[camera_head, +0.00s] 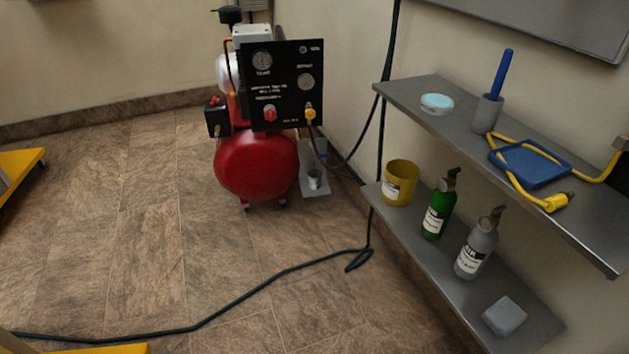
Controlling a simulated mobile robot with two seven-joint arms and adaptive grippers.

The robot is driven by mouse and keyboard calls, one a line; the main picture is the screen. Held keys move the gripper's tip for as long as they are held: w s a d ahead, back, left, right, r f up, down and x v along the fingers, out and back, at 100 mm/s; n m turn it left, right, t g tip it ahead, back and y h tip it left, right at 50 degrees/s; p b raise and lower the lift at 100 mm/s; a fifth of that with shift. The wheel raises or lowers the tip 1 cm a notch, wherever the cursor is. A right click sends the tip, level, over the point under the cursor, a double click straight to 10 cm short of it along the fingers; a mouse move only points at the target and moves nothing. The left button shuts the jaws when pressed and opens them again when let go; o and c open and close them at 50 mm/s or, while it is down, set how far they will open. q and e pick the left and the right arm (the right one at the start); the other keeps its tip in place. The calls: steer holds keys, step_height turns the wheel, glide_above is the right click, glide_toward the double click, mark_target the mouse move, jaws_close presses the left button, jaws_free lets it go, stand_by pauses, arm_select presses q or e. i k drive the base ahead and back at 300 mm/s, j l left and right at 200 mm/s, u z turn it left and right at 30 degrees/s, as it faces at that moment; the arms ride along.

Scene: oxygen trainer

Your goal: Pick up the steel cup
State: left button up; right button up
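I cannot tell for certain which of the two is the steel cup. Neither of my grippers shows in the head view.
The upper shelf (408,90) also holds a light blue dish (437,103), a blue tray (530,163) and a yellow hose (594,175). The lower shelf holds a yellow bucket (400,183), bottles (438,205) and a grey block (504,316). A black hose (245,295) crosses the open floor.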

mark_target(314, 183)
steer(key=i+j+u, duration=0.1)
steer(key=i, duration=0.35)
steer(key=i+j, duration=0.2)
steer(key=i, duration=0.25)
steer(key=u, duration=0.05)
